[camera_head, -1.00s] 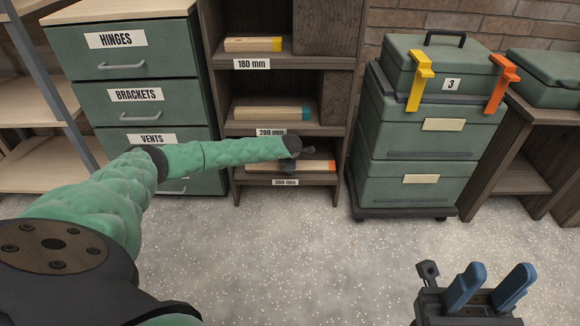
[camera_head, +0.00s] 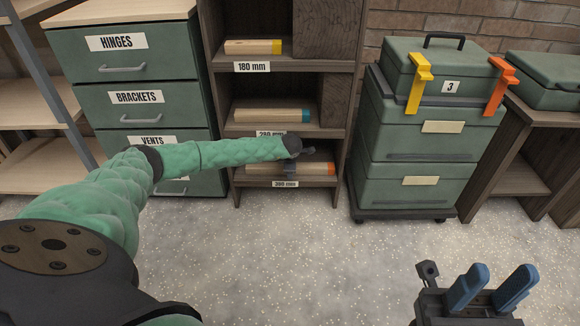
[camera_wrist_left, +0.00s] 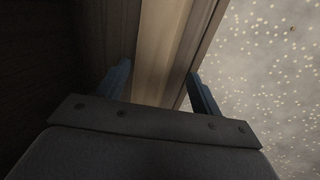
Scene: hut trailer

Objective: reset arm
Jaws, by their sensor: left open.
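My left arm reaches from the left to the lowest shelf of the dark wooden rack. My left gripper (camera_head: 290,169) is small there, in front of the orange-ended wooden block (camera_head: 318,168), and partly hides it. In the left wrist view its two blue fingers (camera_wrist_left: 155,72) stand apart, with pale wooden strips seen between and beyond them. I cannot tell whether the fingers touch the wood. My right gripper (camera_head: 490,287) is at the bottom right above the floor, fingers apart, with nothing between them.
A yellow-ended block (camera_head: 252,47) and a teal-ended block (camera_head: 270,116) lie on the upper shelves. A green drawer cabinet (camera_head: 130,66) stands left of the rack, stacked green cases (camera_head: 412,150) right of it. The speckled floor (camera_head: 290,250) in front is clear.

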